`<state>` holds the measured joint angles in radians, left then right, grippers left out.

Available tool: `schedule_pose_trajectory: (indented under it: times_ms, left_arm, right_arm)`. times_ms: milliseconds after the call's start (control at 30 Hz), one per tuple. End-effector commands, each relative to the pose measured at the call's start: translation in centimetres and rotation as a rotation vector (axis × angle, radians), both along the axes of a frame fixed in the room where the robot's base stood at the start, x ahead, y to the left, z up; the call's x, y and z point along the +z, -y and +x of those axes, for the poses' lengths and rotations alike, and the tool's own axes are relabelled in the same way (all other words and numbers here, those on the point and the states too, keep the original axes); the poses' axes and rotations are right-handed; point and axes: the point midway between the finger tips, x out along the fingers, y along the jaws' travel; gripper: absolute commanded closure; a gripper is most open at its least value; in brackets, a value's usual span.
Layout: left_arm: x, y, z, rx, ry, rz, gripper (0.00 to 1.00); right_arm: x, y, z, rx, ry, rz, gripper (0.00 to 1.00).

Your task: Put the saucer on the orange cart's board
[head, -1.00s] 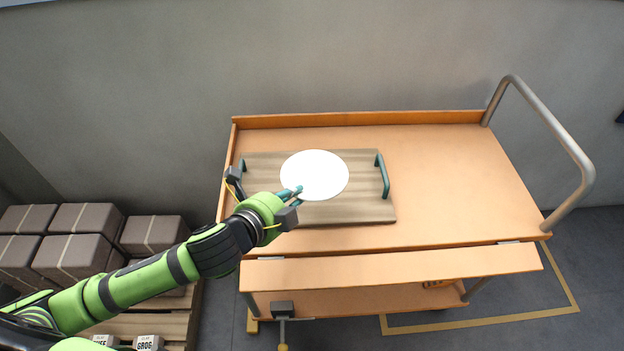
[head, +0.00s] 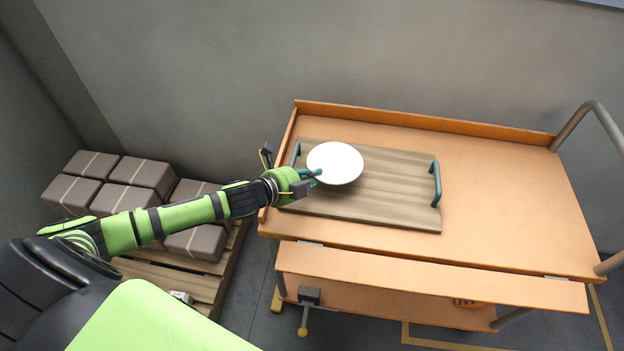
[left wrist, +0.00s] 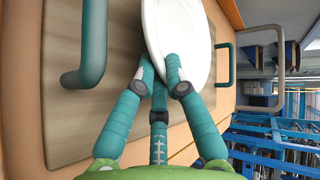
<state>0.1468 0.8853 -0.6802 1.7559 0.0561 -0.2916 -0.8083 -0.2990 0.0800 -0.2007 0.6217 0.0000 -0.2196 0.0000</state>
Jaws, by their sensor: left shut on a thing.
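The white saucer (head: 335,163) is over the left part of the wooden board (head: 385,200), which lies on the orange cart (head: 490,190). My left gripper (head: 312,176) is shut on the saucer's near left rim. In the left wrist view the teal fingers (left wrist: 160,85) meet at the rim of the saucer (left wrist: 178,35), which looks tilted against the board (left wrist: 115,110). I cannot tell whether the saucer touches the board. The right gripper does not show.
The board has a teal handle at its right end (head: 436,184) and another at its left end (head: 296,154). The cart top right of the board is clear. Brown boxes (head: 140,175) sit on a pallet (head: 205,277) at left. A grey push rail (head: 590,110) rises at the cart's right.

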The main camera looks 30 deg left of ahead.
Motion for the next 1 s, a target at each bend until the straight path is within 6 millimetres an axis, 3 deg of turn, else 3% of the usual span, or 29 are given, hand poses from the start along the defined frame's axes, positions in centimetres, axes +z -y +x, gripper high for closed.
schedule_pose_trajectory:
  times_ms: [133,433,500,867,1000]
  left_arm:
    - [-1.4,0.0,0.1,0.000,0.003,0.000,1.00]
    - [-1.6,0.0,0.1,0.000,0.004,0.001,1.00]
    - [-1.6,0.0,0.0,0.000,0.002,0.002,0.63]
    - [-1.4,0.0,0.0,0.000,0.002,0.002,0.63]
    - [-1.2,-0.4,-1.0,0.000,0.000,0.002,0.63]
  right_arm:
    - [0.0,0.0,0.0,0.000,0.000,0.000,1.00]
    - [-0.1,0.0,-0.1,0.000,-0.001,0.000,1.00]
    - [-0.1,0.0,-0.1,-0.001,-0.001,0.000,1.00]
    - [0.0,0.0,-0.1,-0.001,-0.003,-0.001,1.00]
    - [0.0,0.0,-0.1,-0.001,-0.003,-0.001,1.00]
